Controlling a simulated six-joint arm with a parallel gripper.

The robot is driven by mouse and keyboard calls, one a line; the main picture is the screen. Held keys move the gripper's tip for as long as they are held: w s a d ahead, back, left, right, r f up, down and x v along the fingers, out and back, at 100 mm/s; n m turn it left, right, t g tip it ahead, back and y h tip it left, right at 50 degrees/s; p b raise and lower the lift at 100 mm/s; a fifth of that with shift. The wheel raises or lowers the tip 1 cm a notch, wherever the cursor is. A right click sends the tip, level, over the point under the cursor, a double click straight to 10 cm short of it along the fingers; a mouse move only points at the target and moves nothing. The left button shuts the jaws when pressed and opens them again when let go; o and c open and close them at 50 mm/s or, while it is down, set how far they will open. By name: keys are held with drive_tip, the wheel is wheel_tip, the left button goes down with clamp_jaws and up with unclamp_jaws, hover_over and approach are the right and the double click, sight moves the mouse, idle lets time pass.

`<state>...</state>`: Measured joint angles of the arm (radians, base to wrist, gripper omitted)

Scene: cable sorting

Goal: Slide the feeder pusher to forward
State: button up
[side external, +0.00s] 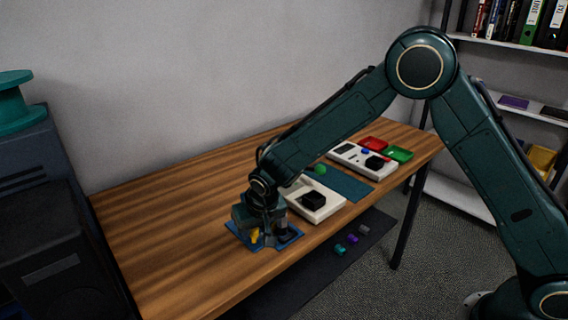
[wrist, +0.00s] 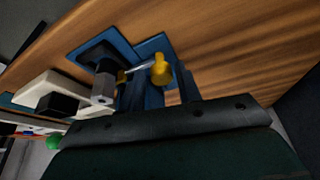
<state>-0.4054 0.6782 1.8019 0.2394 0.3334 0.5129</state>
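The feeder has a blue base (wrist: 93,52) on the wooden table, and its base also shows in the side view (side external: 291,239). A yellow knob (wrist: 160,69), apparently on the feeder pusher, stands up from it in the wrist view. A smaller yellow part and a thin pale rod show beside the knob. A yellow part (side external: 255,235) also shows in the side view, below my gripper (side external: 264,225). My gripper is down at the feeder. In the wrist view its fingers look apart, with the yellow knob between them in the picture. Contact cannot be told; my gripper hides part of the feeder.
A white box with a black block (side external: 313,200) stands right of the feeder. Beyond it are a teal mat (side external: 347,184), a white panel (side external: 349,158), a green ball (side external: 320,169), a red tray (side external: 373,143) and a green tray (side external: 399,154). The table's left side is clear.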

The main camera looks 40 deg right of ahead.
drive_tip(key=v, duration=1.3)
drive_tip(key=shift+s+r, duration=0.2)
drive_tip(key=shift+r, duration=0.15)
drive_tip(key=s+d+r+n, duration=0.1)
drive_tip(key=s+d+r, duration=0.9)
drive_tip(key=s+d, duration=0.25)
drive_tip(key=s+d+n+t+y, duration=0.1)
drive_tip(key=s+d, duration=0.3)
drive_tip(key=s, duration=1.1)
drive_tip(key=shift+s+n, duration=0.25)
drive_tip(key=shift+n, duration=0.05)
